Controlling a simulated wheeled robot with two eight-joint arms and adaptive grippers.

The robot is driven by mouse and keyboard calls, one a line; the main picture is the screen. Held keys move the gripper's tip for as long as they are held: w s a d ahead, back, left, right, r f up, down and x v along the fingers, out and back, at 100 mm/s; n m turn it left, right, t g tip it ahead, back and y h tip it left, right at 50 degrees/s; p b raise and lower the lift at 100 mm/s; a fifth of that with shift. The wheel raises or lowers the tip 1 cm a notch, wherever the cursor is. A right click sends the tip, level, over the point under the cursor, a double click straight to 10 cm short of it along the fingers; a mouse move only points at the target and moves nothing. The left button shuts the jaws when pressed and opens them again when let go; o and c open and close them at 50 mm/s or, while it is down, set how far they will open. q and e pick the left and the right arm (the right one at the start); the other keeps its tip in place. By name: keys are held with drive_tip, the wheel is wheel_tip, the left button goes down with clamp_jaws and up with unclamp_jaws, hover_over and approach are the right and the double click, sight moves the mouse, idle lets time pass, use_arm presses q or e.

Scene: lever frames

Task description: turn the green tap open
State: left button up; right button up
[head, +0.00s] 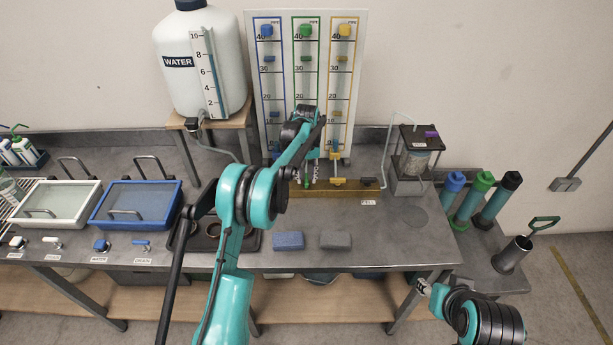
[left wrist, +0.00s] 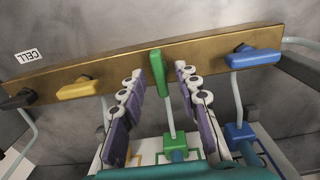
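The green tap handle (left wrist: 157,72) sits on a brass-coloured rail (left wrist: 208,49) in the left wrist view, between a yellow handle (left wrist: 78,90) and a blue handle (left wrist: 253,58). A green fitting (left wrist: 175,146) shows below it. My left gripper (left wrist: 159,74) is open, with one finger on each side of the green handle and a visible gap at both. In the head view my left gripper (head: 305,182) is at the rail and largely covers the green handle. My right gripper (head: 422,287) is low at the right, away from the taps; its fingers are not clear.
The gauge board (head: 360,60) with blue, green and yellow columns stands behind the rail. A water tank (head: 190,80) is at the left. A pump-like apparatus (head: 413,165) stands right of the rail.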

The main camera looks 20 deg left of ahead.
sight(306, 178)
use_arm(q)
drive_tip(key=shift+r, duration=0.15)
wheel_tip(306, 178, up, 12)
idle(0.4)
idle(0.3)
